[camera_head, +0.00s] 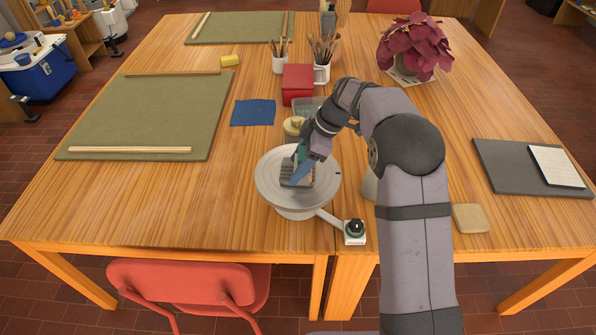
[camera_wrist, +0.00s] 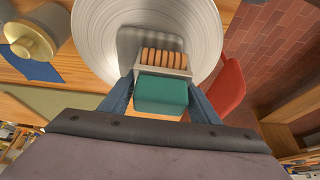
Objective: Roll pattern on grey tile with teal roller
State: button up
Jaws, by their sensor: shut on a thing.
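The grey tile (camera_wrist: 127,40) lies on the pale round wheel head (camera_wrist: 90,22), partly hidden by the roller in the wrist view. It also shows on the wheel in the head view (camera_head: 287,181). My gripper (camera_wrist: 162,84) is shut on the teal roller (camera_wrist: 162,93), with a blue finger on each side of its block-like teal handle. The roller's orange ridged part lies beyond the handle, over the tile. I cannot tell whether it touches the tile. In the head view my gripper (camera_head: 301,166) is low over the tile.
A lidded beige pot (camera_head: 293,127) stands just behind the wheel. A control box with a knob (camera_head: 355,231) sits at the wheel's front right. A red box (camera_head: 298,82), brush cups and a blue cloth (camera_head: 253,112) are farther back.

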jog(key=shift+a, duration=0.1)
jog(key=shift+a, duration=0.35)
jog(key=shift+r, duration=0.2)
jog(key=shift+r+p, duration=0.65)
jog(key=shift+r, duration=0.2)
notch_tip(320, 180, up, 6)
jog(key=p, duration=0.4)
jog(key=shift+d, duration=0.15)
dwell(0.4)
